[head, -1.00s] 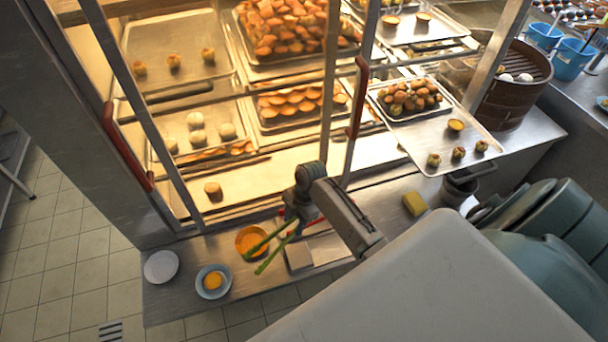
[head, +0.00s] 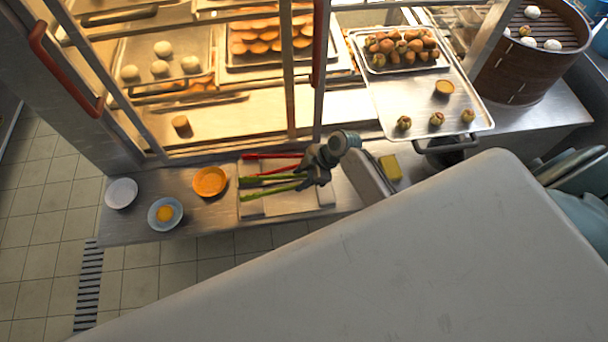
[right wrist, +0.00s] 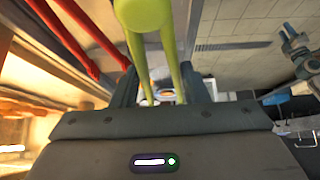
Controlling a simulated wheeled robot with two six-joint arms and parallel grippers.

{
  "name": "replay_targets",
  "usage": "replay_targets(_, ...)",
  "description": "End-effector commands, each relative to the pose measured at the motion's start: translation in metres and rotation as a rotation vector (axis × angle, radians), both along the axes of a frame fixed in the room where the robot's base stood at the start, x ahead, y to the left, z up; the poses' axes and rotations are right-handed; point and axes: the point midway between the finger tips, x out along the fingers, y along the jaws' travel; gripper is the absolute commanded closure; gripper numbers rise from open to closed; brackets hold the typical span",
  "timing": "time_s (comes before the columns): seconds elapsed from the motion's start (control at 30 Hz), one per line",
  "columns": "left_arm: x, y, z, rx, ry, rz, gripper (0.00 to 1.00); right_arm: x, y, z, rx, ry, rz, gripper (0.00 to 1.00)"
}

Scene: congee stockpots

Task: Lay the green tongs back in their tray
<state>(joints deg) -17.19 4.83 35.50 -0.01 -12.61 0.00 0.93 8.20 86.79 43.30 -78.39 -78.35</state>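The green tongs (head: 268,190) lie over the tray (head: 327,196) on the lower counter in the head view, their two arms spread and pointing left. My right gripper (head: 312,172) is around their right end. In the right wrist view the green tongs (right wrist: 150,45) run between the two fingers of my right gripper (right wrist: 163,85), which appear to touch their sides. Whether the tongs touch the tray is hard to tell. The red tongs (head: 270,156) lie along the tray's far side. A dark jointed shape at the right of the wrist view looks like my left gripper (right wrist: 294,45); its fingers are unclear.
A yellow sponge (head: 390,168) lies to the right. The glazed cabinet's posts and red handles (head: 319,45) rise close behind. A baking tray (head: 440,128) overhangs at right.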

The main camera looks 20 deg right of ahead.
Motion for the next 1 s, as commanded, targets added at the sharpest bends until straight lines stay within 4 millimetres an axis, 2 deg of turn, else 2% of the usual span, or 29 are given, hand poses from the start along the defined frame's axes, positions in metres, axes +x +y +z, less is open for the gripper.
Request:
replay_targets(0.23,0.002,0.003,-0.020,0.004,-0.002,-0.001,0.64,0.000,0.000,-0.024,-0.001,0.000,0.000,0.62)
replay_targets(0.5,0.002,-0.009,-0.045,-0.009,-0.002,0.003,0.64,0.000,0.000,-0.051,-0.001,0.000,0.001,0.62)
replay_targets(0.7,0.001,-0.009,-0.060,-0.009,-0.002,0.003,0.64,0.000,0.000,-0.070,-0.001,0.000,0.001,0.62)
replay_targets(1.0,0.001,-0.005,-0.068,-0.005,-0.001,0.001,0.64,0.000,-0.001,-0.081,-0.001,-0.001,0.002,0.62)
